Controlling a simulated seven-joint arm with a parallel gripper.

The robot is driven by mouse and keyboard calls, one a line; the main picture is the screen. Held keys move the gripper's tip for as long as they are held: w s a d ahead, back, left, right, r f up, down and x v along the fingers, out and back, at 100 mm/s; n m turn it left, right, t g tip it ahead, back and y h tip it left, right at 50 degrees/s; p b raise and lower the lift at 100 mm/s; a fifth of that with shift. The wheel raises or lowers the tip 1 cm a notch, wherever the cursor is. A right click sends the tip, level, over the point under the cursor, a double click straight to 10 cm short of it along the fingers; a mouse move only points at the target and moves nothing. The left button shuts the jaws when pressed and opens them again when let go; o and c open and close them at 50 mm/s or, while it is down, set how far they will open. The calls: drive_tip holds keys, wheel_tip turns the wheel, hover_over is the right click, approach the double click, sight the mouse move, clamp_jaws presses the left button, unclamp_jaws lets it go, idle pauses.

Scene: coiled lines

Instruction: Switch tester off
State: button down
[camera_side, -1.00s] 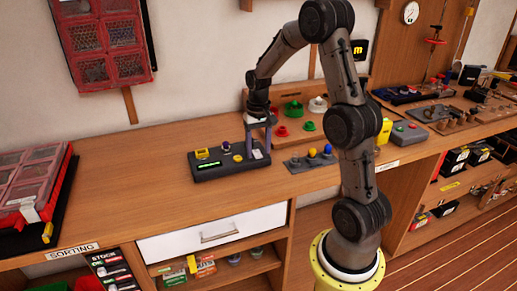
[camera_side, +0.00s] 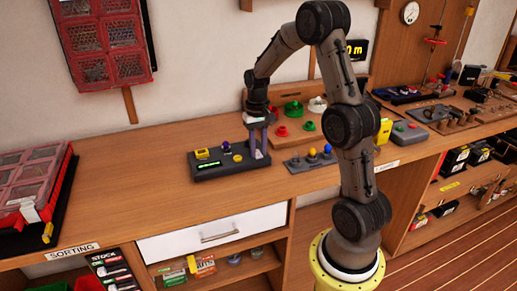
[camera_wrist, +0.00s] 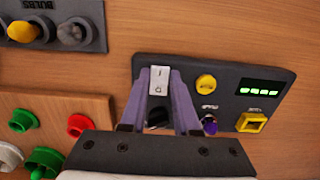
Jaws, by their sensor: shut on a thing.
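The tester is a dark flat box (camera_side: 215,170) on the bench, with a green lit display (camera_wrist: 261,87) in the wrist view. A pale rocker switch (camera_wrist: 160,81) with small dark marks sits at one end of its top. My gripper (camera_side: 259,155) is down at that end in the side view. In the wrist view its two purple fingers (camera_wrist: 163,82) lie on either side of the switch, shut on it. A dark round part (camera_wrist: 158,117) shows between the fingers. Which way the rocker is tipped I cannot tell.
Close to the fingers on the tester are a yellow knob (camera_wrist: 206,82), a purple-topped toggle (camera_wrist: 209,124) and a yellow square button (camera_wrist: 251,122). A bulb holder (camera_side: 313,158) and a wooden board with coloured knobs (camera_side: 290,117) stand nearby.

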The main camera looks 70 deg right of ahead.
drive_tip(key=shift+w+d+g+y, duration=0.25)
drive_tip(key=shift+g+y, duration=0.65)
drive_tip(key=shift+r, duration=0.1)
drive_tip(key=c, duration=0.6)
unclamp_jaws()
drive_tip(key=shift+c, duration=0.2)
drive_tip(key=v, duration=1.3)
drive_tip(key=shift+r, duration=0.4)
drive_tip(key=shift+a, duration=0.1)
